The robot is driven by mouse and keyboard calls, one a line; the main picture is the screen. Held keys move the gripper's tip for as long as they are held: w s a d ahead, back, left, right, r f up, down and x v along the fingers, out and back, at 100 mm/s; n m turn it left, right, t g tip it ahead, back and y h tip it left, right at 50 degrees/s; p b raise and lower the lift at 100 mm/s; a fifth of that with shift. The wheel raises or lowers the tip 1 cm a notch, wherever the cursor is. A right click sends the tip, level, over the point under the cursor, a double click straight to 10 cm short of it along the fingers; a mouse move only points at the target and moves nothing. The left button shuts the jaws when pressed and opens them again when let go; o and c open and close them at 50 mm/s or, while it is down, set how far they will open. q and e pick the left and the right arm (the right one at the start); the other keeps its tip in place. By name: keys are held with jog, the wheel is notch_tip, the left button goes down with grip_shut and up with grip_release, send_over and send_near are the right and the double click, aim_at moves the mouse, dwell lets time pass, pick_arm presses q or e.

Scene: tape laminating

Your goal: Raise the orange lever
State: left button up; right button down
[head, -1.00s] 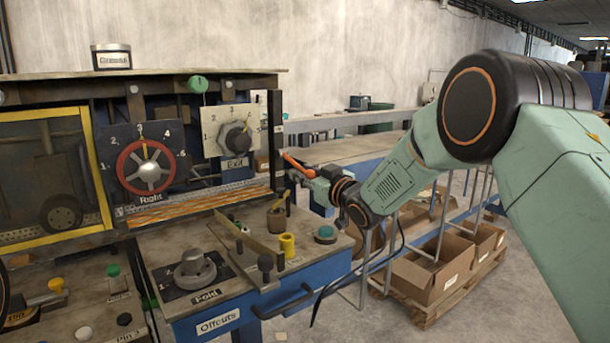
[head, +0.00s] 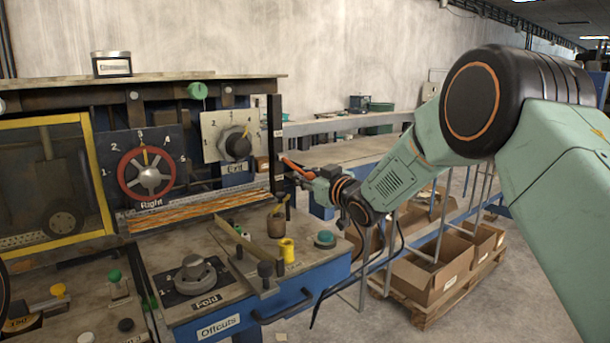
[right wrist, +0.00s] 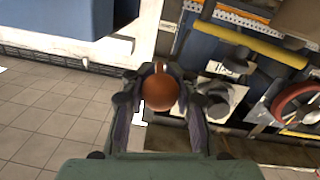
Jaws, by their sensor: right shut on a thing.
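The orange lever (head: 296,167) sticks out at the right end of the machine, beside the dark upright post. My right gripper (head: 308,173) is at its outer end, at about the height of the tabletop behind. In the right wrist view, the lever's round orange knob (right wrist: 161,92) sits between the two fingers of my right gripper (right wrist: 160,84). The fingers are shut on it from both sides. The lever's shaft is mostly hidden behind the knob there. My left gripper is not in view.
The Exit dial (head: 237,145) and red Right dial (head: 148,173) are left of the lever. The Fold knob (head: 195,274) and a yellow cylinder (head: 287,250) are on the lower deck. Cardboard boxes (head: 430,284) stand on a pallet at right.

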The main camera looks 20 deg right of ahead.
aim_at(302, 171)
notch_tip(302, 171, up, 2)
jog(key=g+p, duration=0.1)
jog(key=p, duration=0.2)
jog(key=shift+s, duration=0.1)
jog(key=shift+r+p, duration=0.35)
notch_tip(302, 171, up, 4)
jog(key=shift+f+p, duration=0.1)
jog(key=shift+p, duration=1.1)
jog(key=shift+w+a+r+p, duration=0.1)
jog(key=shift+w+r+p, duration=0.3)
jog(key=shift+r, duration=0.3)
jog(key=shift+w+a+r+p, duration=0.1)
jog(key=shift+w+r+p, duration=0.1)
jog(key=shift+r+p, duration=0.25)
jog(key=shift+f, duration=0.25)
